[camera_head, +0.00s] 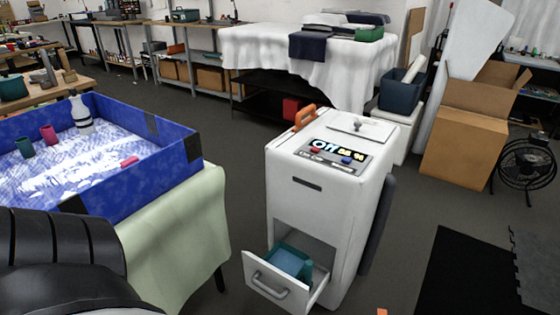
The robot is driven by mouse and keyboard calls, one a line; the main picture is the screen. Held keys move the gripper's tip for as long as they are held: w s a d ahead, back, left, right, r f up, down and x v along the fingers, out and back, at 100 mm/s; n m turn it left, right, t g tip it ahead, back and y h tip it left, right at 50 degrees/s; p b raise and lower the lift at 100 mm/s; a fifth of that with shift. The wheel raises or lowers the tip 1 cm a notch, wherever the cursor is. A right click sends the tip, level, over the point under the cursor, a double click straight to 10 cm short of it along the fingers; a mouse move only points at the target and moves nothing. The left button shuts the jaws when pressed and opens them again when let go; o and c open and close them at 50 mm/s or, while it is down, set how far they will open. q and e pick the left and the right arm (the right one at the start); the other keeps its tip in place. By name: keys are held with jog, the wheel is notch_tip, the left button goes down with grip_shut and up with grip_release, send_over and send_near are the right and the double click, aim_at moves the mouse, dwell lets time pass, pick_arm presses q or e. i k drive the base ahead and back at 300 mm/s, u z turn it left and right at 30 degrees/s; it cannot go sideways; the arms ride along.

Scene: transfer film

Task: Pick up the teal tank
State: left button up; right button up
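A teal box-shaped tank (287,262) sits low inside the open drawer (274,283) of a white cabinet (322,205). The drawer's front and side wall hide its lower part. The drawer is pulled out toward me and has a grey bar handle. My black arm fills the lower left corner. Neither gripper shows, so I cannot see where their fingers are relative to the tank.
A fan (526,163) and cardboard box (463,145) stand right.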

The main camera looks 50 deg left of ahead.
aim_at(294, 262)
jog(key=u, duration=1.65)
jog(key=i, duration=0.85)
jog(key=z, duration=0.1)
